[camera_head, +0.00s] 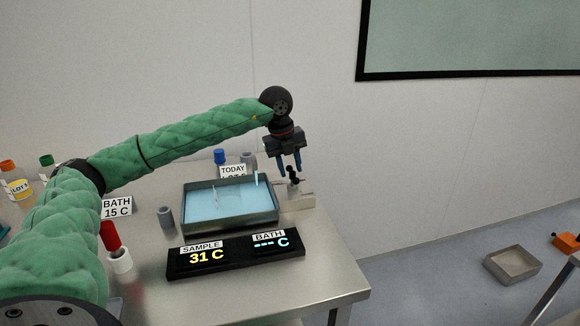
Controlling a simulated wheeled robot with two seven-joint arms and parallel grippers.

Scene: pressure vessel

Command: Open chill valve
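My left gripper (290,164) hangs from the green-sleeved arm, its blue fingers pointing down and apart. It is just above and around the top of a small black valve handle (293,177) on a pale block (298,197) at the table's back right. Whether the fingers touch the handle I cannot tell; they look open. A bath tray (188,213) with light blue liquid lies left of the block. A black display (220,266) in front reads SAMPLE 31 C and BATH with dashes. My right gripper is not in view.
A TODAY card (233,171) and blue-capped vial (219,156) stand behind the tray. A red-capped tube (110,237), grey cylinder (166,217) and BATH 15 C card (117,207) are left. A grey bin (512,264) sits on the floor at right.

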